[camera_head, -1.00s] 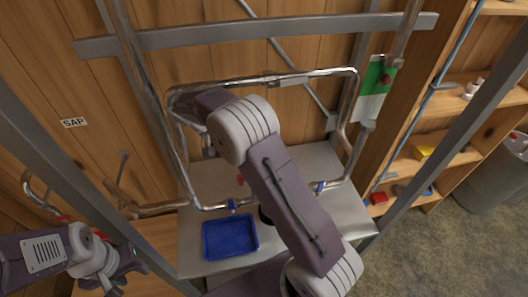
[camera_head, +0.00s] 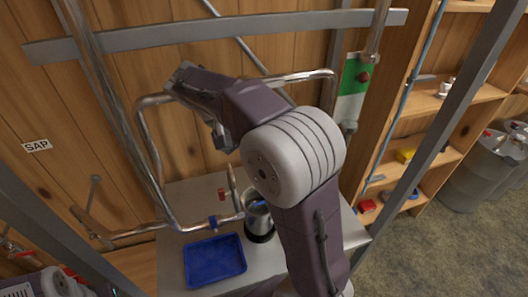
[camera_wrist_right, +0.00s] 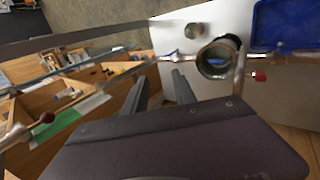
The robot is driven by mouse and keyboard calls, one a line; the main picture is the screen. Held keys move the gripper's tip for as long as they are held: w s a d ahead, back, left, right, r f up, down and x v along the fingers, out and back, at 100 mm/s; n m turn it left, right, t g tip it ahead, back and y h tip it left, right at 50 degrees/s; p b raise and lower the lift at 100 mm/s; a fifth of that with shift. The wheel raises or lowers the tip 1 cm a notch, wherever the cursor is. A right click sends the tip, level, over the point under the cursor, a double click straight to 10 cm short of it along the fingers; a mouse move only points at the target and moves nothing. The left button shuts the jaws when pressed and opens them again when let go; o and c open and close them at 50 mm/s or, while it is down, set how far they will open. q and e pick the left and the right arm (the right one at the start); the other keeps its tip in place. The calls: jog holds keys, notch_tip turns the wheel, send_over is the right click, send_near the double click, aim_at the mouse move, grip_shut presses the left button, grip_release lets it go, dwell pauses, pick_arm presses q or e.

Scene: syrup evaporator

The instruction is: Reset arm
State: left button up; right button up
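My right arm crosses the middle of the head view. Its wrist end is raised in front of the wooden wall, by the bent metal pipe frame (camera_head: 148,150). In the right wrist view the two dark fingers of my right gripper (camera_wrist_right: 158,84) stand apart with nothing between them. Part of my left arm shows at the lower left edge of the head view; its fingers cannot be made out.
A blue tray (camera_head: 214,260) lies on the metal table (camera_head: 178,205). A green and white panel (camera_head: 352,88) hangs by a pipe at right. Wooden shelves (camera_head: 455,100) and grey drums (camera_head: 482,170) stand further right. Grey posts frame both sides.

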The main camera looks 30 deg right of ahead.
jog(key=shift+s, duration=0.1)
jog(key=shift+f, duration=0.1)
jog(key=s+a+f+n+y+b, duration=0.1)
jog(key=s+f+b, duration=0.25)
jog(key=f, duration=0.45)
jog(key=s+a+f+y+b, duration=0.1)
jog(key=s+f+b, duration=0.25)
jog(key=f, duration=0.55)
jog(key=a+f+n+t+y+b, duration=0.1)
jog(key=a+f+y, duration=0.1)
jog(key=a+f, duration=0.2)
jog(key=a+f+t+y+b, duration=0.1)
jog(key=a+f+t+y, duration=0.1)
jog(key=f, duration=0.7)
jog(key=a+y, duration=0.1)
jog(key=a, duration=0.1)
jog(key=shift+a+f+n, duration=0.35)
jog(key=shift+f+n, duration=0.05)
jog(key=shift+o, duration=0.2)
